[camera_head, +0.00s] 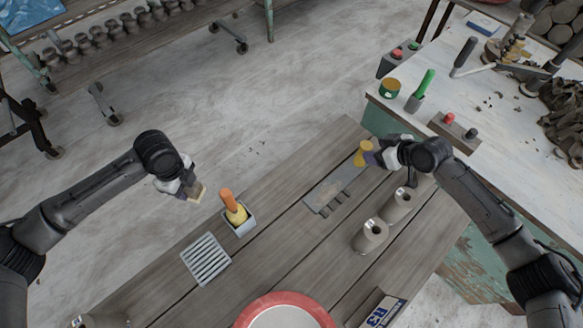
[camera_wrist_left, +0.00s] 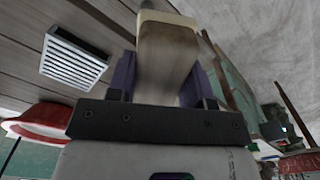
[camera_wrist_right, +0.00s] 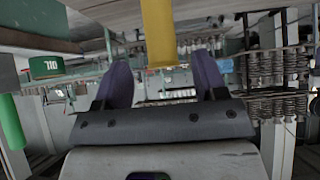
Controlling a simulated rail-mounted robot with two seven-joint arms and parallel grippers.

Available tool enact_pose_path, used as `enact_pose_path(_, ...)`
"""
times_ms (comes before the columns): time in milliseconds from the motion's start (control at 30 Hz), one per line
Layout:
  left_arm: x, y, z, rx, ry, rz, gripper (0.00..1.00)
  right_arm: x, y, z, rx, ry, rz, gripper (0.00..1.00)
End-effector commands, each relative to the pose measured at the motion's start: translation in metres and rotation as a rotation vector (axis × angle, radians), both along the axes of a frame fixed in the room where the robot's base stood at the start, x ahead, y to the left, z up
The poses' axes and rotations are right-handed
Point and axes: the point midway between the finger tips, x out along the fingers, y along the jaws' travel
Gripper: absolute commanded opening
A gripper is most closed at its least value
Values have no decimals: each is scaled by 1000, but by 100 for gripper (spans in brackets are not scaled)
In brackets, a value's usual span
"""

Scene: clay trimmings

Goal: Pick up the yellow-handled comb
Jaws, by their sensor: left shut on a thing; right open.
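The yellow-handled comb lies on the plank table; its grey toothed plate (camera_head: 332,190) points toward the table's middle and its yellow handle (camera_head: 362,152) points to the far right. My right gripper (camera_head: 373,153) is open at the handle. In the right wrist view the yellow handle (camera_wrist_right: 158,32) reaches down between the two purple fingertips, with a gap on each side. My left gripper (camera_head: 188,186) is shut on a beige block (camera_head: 197,193), held in the air beyond the table's left edge. The block (camera_wrist_left: 167,50) fills the jaws in the left wrist view.
A grey holder (camera_head: 240,227) with an orange-handled tool (camera_head: 229,199) and a slatted grey tray (camera_head: 206,260) stand at left. Two clay-coloured cylinders (camera_head: 371,237) (camera_head: 397,206) stand right of the comb. A red-rimmed disc (camera_head: 285,312) is in front. A white-topped bench (camera_head: 490,115) stands at far right.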

Motion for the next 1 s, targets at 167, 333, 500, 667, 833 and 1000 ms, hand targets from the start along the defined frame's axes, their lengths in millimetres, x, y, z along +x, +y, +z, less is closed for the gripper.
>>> enact_pose_path(167,0,0,-10,0,0,0,28,9,11,-20,0,0,1,65)
enact_pose_path(333,0,0,-15,0,0,0,28,18,20,-33,0,1,1,65)
enact_pose_path(500,0,0,-16,0,0,0,28,22,24,-38,-1,1,0,65)
enact_pose_path(667,0,0,-16,0,0,0,28,22,24,-38,-1,1,0,65)
enact_pose_path(833,0,0,-16,0,0,0,28,22,24,-38,-1,1,0,55)
enact_pose_path(1000,0,0,-16,0,0,0,28,22,24,-38,-1,1,0,38)
